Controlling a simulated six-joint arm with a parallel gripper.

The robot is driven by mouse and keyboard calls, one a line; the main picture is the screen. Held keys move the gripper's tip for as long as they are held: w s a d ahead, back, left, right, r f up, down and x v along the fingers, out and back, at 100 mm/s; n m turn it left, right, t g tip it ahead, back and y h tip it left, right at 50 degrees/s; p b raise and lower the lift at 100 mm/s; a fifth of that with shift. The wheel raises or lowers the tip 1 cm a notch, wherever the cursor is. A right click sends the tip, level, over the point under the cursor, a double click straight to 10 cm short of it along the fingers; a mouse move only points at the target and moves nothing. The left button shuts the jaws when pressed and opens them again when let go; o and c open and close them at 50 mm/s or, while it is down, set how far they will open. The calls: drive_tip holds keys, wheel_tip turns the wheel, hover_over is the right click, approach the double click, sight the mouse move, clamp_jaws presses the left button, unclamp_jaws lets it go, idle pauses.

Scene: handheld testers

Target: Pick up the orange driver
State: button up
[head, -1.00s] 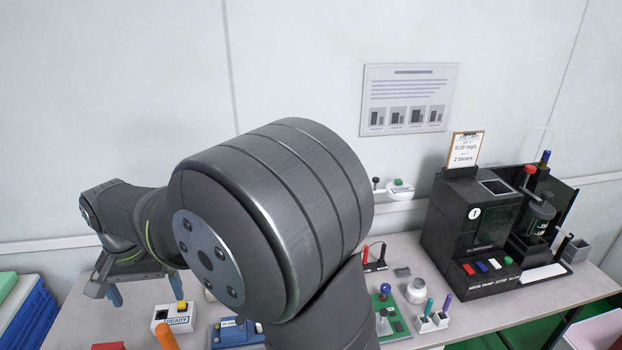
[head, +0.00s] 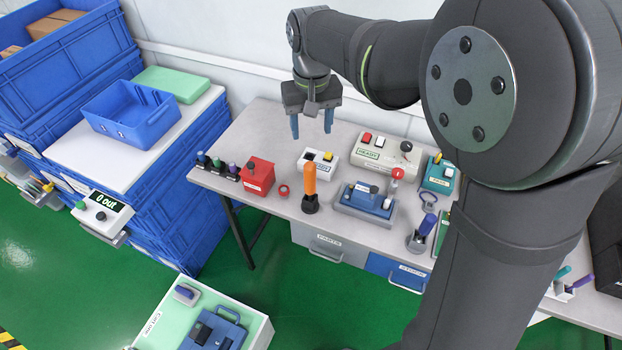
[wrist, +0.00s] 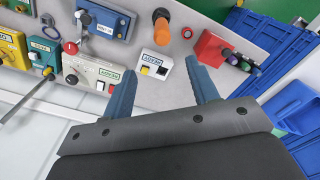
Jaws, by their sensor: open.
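The orange driver (head: 310,181) stands upright in a small black holder (head: 310,204) near the table's front edge, between a red box and a blue device. In the wrist view the orange driver (wrist: 161,34) shows beyond my fingertips, near the top middle. My gripper (head: 311,126) is open and empty, its two blue fingers pointing down above the back of the table, behind the driver.
A red box (head: 257,176) stands left of the driver, a blue device (head: 364,201) to its right. A blue bin (head: 128,115) sits on a white shelf at left. The table's front edge is close to the driver.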

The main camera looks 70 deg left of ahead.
drive_tip(key=n, duration=0.5)
approach(310, 174)
drive_tip(key=f, duration=0.4)
drive_tip(key=w+a+f, duration=0.1)
drive_tip(key=f, duration=0.1)
drive_tip(key=shift+a+f, duration=0.1)
drive_tip(key=shift+f, duration=0.2)
drive_tip(key=shift+s+a+f, duration=0.1)
drive_tip(key=shift+f, duration=1.25)
drive_tip(key=shift+s+a+f, duration=0.1)
drive_tip(key=shift+f, duration=1.25)
drive_tip(key=shift+c, duration=0.2)
clamp_jaws()
